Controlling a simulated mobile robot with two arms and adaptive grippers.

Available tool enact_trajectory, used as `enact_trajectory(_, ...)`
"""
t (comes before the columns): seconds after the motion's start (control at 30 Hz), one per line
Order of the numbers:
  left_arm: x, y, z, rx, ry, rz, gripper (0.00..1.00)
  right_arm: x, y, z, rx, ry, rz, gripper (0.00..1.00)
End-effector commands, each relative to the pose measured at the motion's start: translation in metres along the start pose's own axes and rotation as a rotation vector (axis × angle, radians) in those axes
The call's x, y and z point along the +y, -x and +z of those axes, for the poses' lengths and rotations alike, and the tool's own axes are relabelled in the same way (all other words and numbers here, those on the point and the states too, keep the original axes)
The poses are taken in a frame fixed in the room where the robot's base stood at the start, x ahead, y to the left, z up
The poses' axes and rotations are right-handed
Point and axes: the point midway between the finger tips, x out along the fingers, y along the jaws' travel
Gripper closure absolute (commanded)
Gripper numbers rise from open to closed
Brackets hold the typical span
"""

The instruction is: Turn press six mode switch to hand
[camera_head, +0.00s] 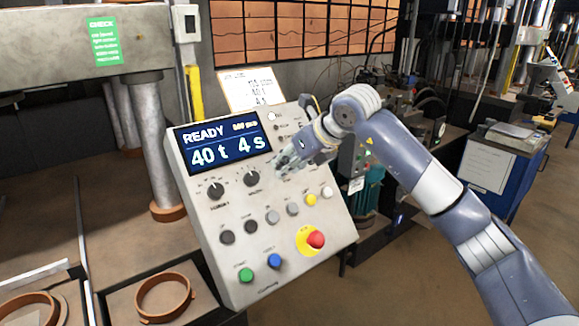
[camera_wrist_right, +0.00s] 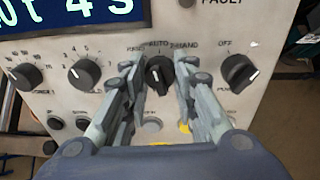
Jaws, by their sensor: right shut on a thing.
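The mode switch (camera_wrist_right: 160,74) is a black rotary knob on the grey control panel (camera_head: 215,250), with AUTO above it and HAND to its upper right in the right wrist view. Its pointer seems to stand near AUTO. My right gripper (camera_head: 288,161) reaches in from the right and is shut on the mode switch, one finger on each side of it. In the head view the gripper covers the switch. My left gripper is not in view.
The display (camera_head: 222,142) reads READY, 40 t, 4 s. Other knobs (camera_head: 215,191) sit left of the gripper, and an OFF knob (camera_wrist_right: 239,72) sits to its right. Below are several buttons and a red emergency stop (camera_head: 316,239). A steel press column (camera_head: 160,150) stands left of the panel.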

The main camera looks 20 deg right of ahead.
Motion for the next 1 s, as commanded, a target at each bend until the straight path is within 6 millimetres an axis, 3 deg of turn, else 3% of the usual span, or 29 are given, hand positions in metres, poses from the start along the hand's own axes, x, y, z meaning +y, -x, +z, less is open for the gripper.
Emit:
enact_trajectory(0.5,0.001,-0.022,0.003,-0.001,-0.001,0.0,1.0,0.001,0.0,0.001,0.02,0.417,-0.038,0.98)
enact_trajectory(1.0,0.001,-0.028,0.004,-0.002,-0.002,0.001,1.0,0.002,0.0,0.001,0.03,0.584,-0.051,0.98)
